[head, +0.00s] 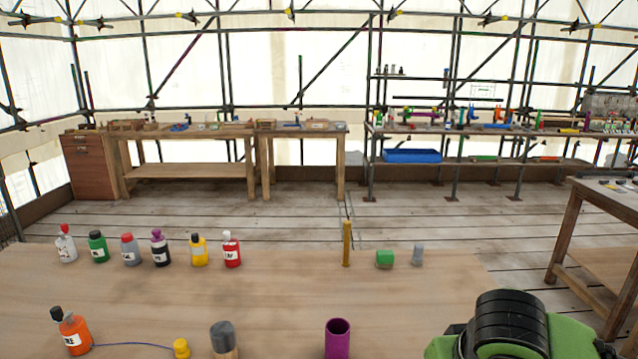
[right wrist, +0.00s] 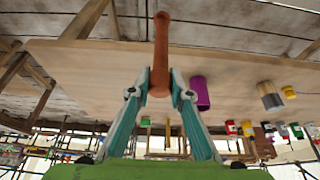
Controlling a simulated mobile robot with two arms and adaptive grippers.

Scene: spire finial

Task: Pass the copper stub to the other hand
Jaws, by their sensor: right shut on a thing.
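The copper stub (right wrist: 161,45) is an orange-brown rod with a slightly wider end, seen in the right wrist view. My right gripper (right wrist: 160,92) is shut on it, one teal-and-grey finger on each side near its lower end in the picture. Most of the stub sticks out past the fingertips. The stub does not show in the head view, where only a green and black part of my right arm is visible at the bottom right. My left gripper shows in neither view.
The near table (head: 280,297) carries a purple tube (head: 338,340), a grey-topped cylinder (head: 223,340), an orange bottle (head: 72,332), a row of several bottles, a thin upright yellow rod (head: 347,243), a green block (head: 384,259) and a grey piece (head: 417,254). Its middle is clear.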

